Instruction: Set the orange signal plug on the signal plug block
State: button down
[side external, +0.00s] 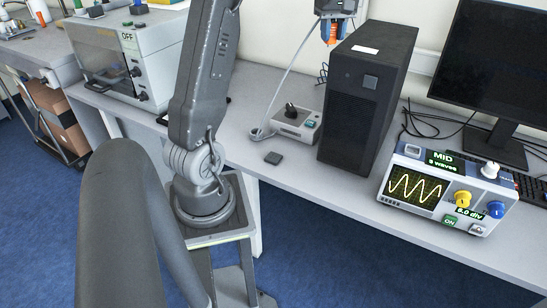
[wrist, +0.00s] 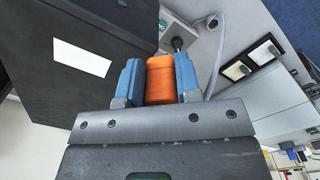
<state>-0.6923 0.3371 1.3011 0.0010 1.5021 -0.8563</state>
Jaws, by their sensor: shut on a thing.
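My gripper (side external: 331,22) hangs at the top of the side external view, to the left of the black computer tower's top. Its blue fingers are shut on the orange signal plug (wrist: 160,80), one finger on each side. The plug also shows below the fingers in the side view (side external: 329,34). A small grey box (side external: 297,124) with a black knob and a teal display stands on the table below; it may be the signal plug block, but I cannot tell. In the wrist view its black knob (wrist: 178,44) shows beyond the plug. The plug is well above the table.
The black computer tower (side external: 367,95) stands close right of the grey box. A pale cable (side external: 292,82) rises from beside the box. An oscilloscope (side external: 445,190) and monitor (side external: 497,65) stand right.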

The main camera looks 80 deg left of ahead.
aim_at(276, 158)
jog(key=s+a+f+n, duration=0.1)
jog(key=s+a+n, duration=0.1)
jog(key=s, duration=0.5)
jog(key=s+a+n, duration=0.2)
jog(key=s+n, duration=0.1)
jog(key=s, duration=0.4)
notch_tip(276, 158, down, 40)
jog(key=shift+w+a+r, duration=0.1)
jog(key=shift+a+r, duration=0.05)
jog(key=shift+r, duration=0.05)
jog(key=shift+f, duration=0.2)
jog(key=c, duration=0.8)
grip_release()
jog(key=shift+r, duration=0.1)
